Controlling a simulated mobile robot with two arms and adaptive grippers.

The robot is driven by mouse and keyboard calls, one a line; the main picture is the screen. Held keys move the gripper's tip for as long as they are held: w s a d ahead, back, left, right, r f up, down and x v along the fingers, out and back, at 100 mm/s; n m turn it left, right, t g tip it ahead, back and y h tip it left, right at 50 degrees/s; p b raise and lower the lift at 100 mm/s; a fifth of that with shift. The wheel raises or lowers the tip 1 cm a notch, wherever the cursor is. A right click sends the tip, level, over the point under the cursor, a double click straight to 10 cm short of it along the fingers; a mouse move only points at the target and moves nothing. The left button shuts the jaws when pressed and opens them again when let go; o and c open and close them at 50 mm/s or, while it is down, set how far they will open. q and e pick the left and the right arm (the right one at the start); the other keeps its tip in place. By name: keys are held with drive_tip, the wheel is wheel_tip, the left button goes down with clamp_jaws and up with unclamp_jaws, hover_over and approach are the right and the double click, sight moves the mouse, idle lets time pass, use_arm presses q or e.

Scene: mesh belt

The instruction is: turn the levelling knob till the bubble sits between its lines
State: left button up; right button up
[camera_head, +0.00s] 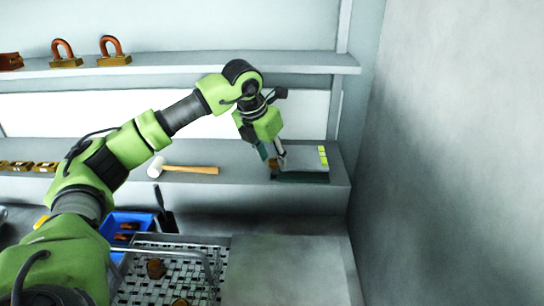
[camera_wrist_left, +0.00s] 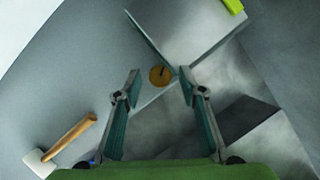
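The levelling plate (camera_head: 305,163) is a flat grey slab on the bench at the middle right, and also fills the upper part of the left wrist view (camera_wrist_left: 190,28). Its yellow-green vial (camera_head: 323,155) lies at the far right edge; a corner of it shows in the wrist view (camera_wrist_left: 233,5). The bubble is too small to make out. The round brass knob (camera_wrist_left: 160,76) sits by the plate's near corner. My left gripper (camera_head: 277,160) is over the knob, its fingers (camera_wrist_left: 160,84) apart on either side of it, with gaps visible. My right gripper is out of view.
A white-headed mallet (camera_head: 190,169) lies left of the plate on the bench. A wall (camera_head: 450,150) closes the right side. Below are a mesh belt (camera_head: 190,268) with brown lumps and a blue bin (camera_head: 128,222). Orange-handled pieces (camera_head: 113,50) stand on the upper shelf.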

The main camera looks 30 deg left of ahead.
use_arm(q)
drive_tip(key=v, duration=1.2)
